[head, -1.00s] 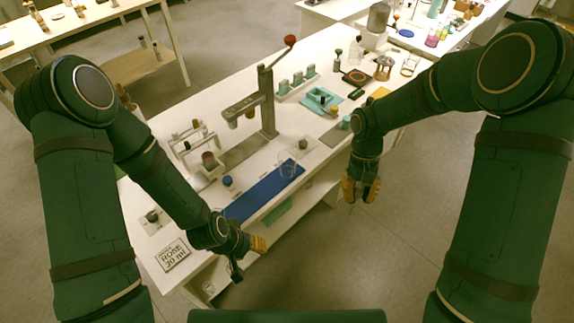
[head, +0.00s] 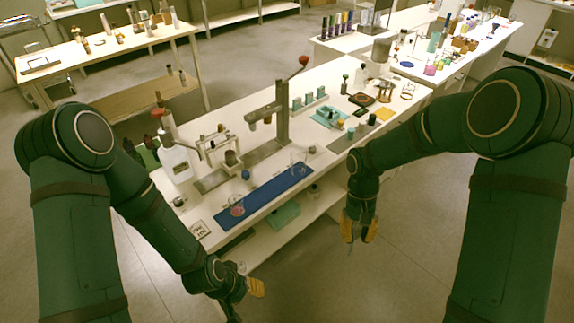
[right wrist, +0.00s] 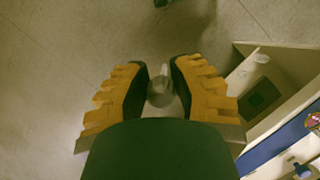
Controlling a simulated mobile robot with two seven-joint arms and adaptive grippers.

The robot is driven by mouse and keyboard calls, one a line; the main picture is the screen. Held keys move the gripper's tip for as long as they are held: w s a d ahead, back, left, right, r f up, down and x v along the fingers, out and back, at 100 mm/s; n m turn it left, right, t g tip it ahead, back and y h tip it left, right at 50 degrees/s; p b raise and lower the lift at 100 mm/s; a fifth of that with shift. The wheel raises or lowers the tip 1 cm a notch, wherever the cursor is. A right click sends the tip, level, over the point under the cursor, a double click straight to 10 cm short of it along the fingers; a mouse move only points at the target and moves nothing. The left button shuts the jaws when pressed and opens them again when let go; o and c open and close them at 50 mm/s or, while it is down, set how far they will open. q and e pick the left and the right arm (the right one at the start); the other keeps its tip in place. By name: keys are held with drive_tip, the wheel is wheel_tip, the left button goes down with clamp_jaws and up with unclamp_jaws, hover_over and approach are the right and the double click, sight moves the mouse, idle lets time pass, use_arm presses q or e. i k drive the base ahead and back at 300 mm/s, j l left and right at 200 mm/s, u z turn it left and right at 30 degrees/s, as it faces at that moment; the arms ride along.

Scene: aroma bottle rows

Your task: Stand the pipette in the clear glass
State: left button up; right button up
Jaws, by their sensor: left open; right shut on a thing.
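My right gripper (head: 360,228) is shut on a thin clear pipette (head: 350,246), which hangs down from the fingers in front of the bench's front edge. In the right wrist view the pipette (right wrist: 160,92) shows end-on, pale and see-through, between the yellow fingers. A clear glass (head: 298,167) stands upright at the far right end of the blue mat (head: 268,190), to the left of my right gripper and apart from it. A second glass (head: 237,207) with pink content stands at the mat's near left end. My left gripper (head: 243,290) is open and empty, off the bench front.
A dispenser stand with a red knob (head: 283,110) rises behind the mat. A small bottle rack (head: 220,150) and a white jug (head: 175,160) stand to the left. A teal tray (head: 328,117) is farther back. Open floor lies in front of the bench.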

sight(303, 170)
drive_tip(key=l+u, duration=0.1)
drive_tip(key=u, duration=1.05)
drive_tip(key=l+u, duration=0.1)
drive_tip(key=l, duration=0.65)
